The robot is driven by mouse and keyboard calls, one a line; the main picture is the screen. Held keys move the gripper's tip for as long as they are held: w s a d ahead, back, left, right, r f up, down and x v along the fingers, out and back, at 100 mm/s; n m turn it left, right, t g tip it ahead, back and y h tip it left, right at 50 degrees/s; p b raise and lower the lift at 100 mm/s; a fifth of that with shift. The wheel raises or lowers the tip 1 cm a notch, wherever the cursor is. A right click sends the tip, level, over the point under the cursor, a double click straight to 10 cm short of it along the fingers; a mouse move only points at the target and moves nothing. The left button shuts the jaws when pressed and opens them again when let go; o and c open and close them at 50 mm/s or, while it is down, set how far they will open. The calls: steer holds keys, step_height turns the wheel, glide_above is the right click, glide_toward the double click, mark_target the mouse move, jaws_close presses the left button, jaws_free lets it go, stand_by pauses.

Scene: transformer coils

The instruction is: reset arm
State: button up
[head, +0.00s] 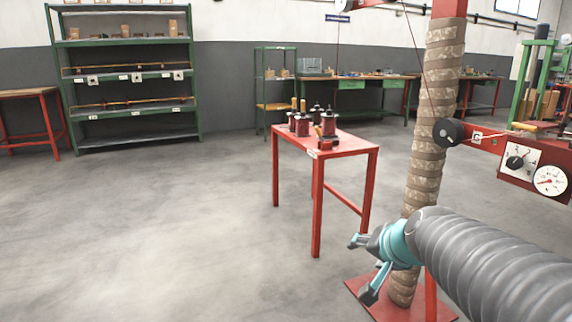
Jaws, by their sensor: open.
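My gripper (362,269) shows at the lower right in the head view, at the end of my grey ribbed arm. Its teal and grey fingers are spread apart and point left, with nothing between them. It is in front of the wrapped column and apart from the red table (350,150). The table stands further back, with several dark red coils (328,124) on its top. Part of the gripper's wrist is hidden behind my arm.
A column wrapped in brown bands (432,130) rises from a red base plate (370,290) beside my gripper. A red machine with a dial (549,181) is at the right. Green shelves (122,143) and a workbench (360,84) line the back wall. The floor at left is clear.

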steer(key=s+r+n+g+h+p, duration=0.1)
steer(key=s+n+g+p, duration=0.2)
steer(key=s, duration=1.6)
steer(key=a+n+p, duration=0.1)
steer(key=n+p, duration=0.2)
steer(key=shift+r+g+h+p, duration=0.15)
steer(key=shift+g+h+p, duration=0.15)
steer(key=shift+g, duration=0.1)
steer(key=shift+c, duration=0.3)
